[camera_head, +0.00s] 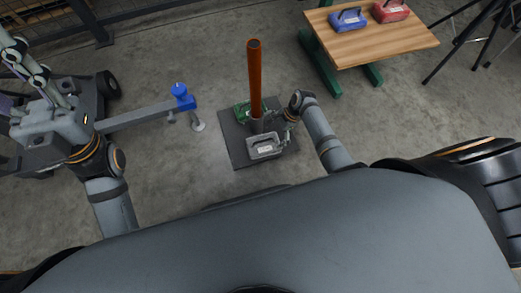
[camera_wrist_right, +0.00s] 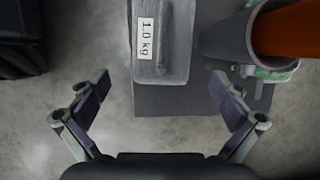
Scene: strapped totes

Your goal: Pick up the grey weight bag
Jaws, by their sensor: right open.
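The grey weight bag (camera_head: 265,148) lies on a dark square plate (camera_head: 235,150) on the floor, at the plate's near right. In the right wrist view the bag (camera_wrist_right: 178,62) shows at the top, with a handle and a white "1.0 kg" label. My right gripper (camera_head: 285,128) is beside the bag in the head view. In its wrist view the two fingers of the right gripper (camera_wrist_right: 159,86) are wide apart with nothing between them, and the bag lies ahead of them. My left arm shows at the left, but its fingers cannot be made out.
An orange pole (camera_head: 255,75) stands upright in a grey sleeve, close to the grey bag. A green bag (camera_head: 242,113) lies beside it. A wooden table (camera_head: 375,42) carries blue (camera_head: 348,20) and red (camera_head: 390,11) bags. A blue-ended beam (camera_head: 150,115) extends at left.

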